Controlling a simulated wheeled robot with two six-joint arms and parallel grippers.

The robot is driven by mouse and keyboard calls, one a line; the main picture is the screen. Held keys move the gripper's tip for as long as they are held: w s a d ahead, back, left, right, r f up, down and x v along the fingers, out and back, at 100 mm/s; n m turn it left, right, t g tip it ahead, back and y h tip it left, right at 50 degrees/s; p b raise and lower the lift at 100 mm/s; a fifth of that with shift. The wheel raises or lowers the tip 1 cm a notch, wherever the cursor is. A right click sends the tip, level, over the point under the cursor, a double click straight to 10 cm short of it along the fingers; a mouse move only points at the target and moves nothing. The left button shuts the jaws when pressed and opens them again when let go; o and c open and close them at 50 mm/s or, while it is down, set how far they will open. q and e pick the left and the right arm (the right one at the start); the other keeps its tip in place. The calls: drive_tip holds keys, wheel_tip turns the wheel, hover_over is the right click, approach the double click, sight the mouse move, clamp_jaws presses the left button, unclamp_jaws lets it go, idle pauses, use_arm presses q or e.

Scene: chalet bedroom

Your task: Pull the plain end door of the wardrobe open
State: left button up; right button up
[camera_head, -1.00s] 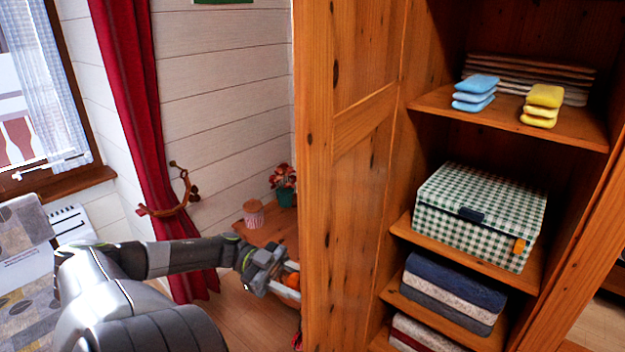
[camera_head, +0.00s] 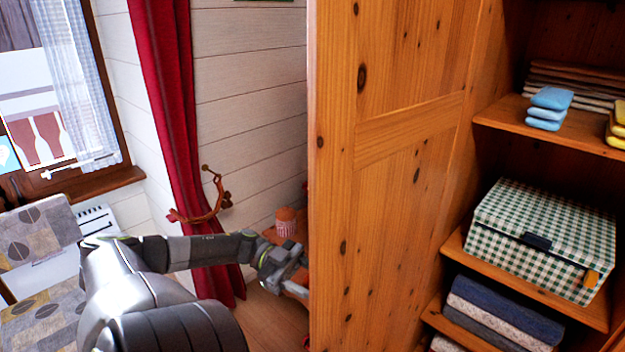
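The plain wooden wardrobe door (camera_head: 400,170) stands swung open in the middle of the view, its free edge toward me and to the left. To its right the wardrobe's inside shows, with wooden shelves (camera_head: 455,245). My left gripper (camera_head: 292,278) is at the left side of the door, low down near its free edge. Its fingertips are partly hidden by the door edge, so I cannot tell whether they touch it or whether they are open. My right gripper is not in view.
A checked box (camera_head: 545,225), folded textiles (camera_head: 500,318) and blue packets (camera_head: 548,108) lie on the shelves. Left of the door are a small shelf with a pink pot (camera_head: 286,222), a red curtain (camera_head: 170,120) and a grey patterned chair (camera_head: 38,235).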

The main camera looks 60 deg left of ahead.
use_arm(q)
drive_tip(key=o, duration=1.1)
drive_tip(key=shift+o, duration=0.8)
drive_tip(key=shift+a, duration=0.1)
drive_tip(key=b+v, duration=0.5)
drive_tip(key=v, duration=1.2)
drive_tip(key=shift+a+b, duration=0.25)
drive_tip(key=shift+b, duration=0.05)
drive_tip(key=shift+f, duration=0.1)
